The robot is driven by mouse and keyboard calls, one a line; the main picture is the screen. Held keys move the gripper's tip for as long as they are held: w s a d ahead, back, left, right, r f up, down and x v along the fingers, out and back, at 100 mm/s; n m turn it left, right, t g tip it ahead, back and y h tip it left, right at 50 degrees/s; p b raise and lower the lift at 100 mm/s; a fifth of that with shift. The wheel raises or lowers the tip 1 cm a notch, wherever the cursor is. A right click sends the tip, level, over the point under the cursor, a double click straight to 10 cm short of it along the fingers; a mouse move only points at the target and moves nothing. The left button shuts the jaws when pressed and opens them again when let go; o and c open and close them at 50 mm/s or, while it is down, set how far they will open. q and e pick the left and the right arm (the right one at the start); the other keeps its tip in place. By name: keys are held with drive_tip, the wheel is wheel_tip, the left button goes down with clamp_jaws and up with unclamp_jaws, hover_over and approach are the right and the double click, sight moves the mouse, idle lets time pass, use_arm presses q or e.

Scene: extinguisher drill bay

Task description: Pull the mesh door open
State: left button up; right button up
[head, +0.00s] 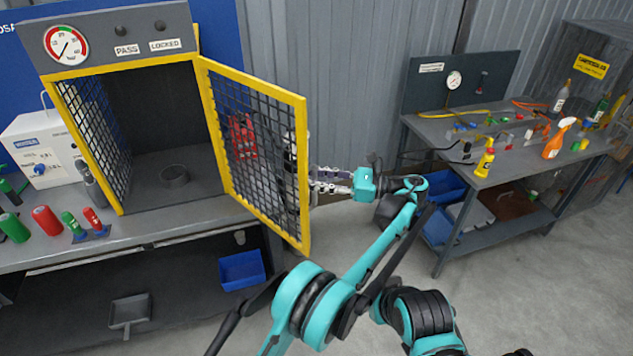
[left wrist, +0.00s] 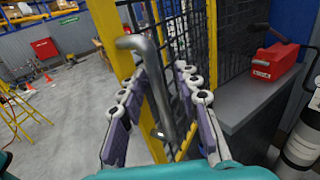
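The yellow-framed mesh door (head: 258,140) stands wide open, swung out to the right of the grey cabinet (head: 120,57). My left gripper (head: 322,183) is at the door's free edge, on its right side. In the left wrist view, the bent metal door handle (left wrist: 154,85) passes between the two fingers of my left gripper (left wrist: 161,72). The fingers stand apart with gaps showing beside the handle. The yellow door frame (left wrist: 112,40) is just behind it. In the head view the handle is hard to make out. My right gripper is out of view.
The cabinet's inside is dark, with a round ring-like holder (head: 173,174) on its floor. A red extinguisher (head: 242,137) shows behind the mesh. A side bench (head: 480,180) with bottles and small parts stands at right. The floor between is clear.

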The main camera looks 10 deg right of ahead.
use_arm(q)
wheel_tip(320, 180, up, 9)
drive_tip(key=shift+s, duration=0.1)
drive_tip(key=shift+c, duration=0.2)
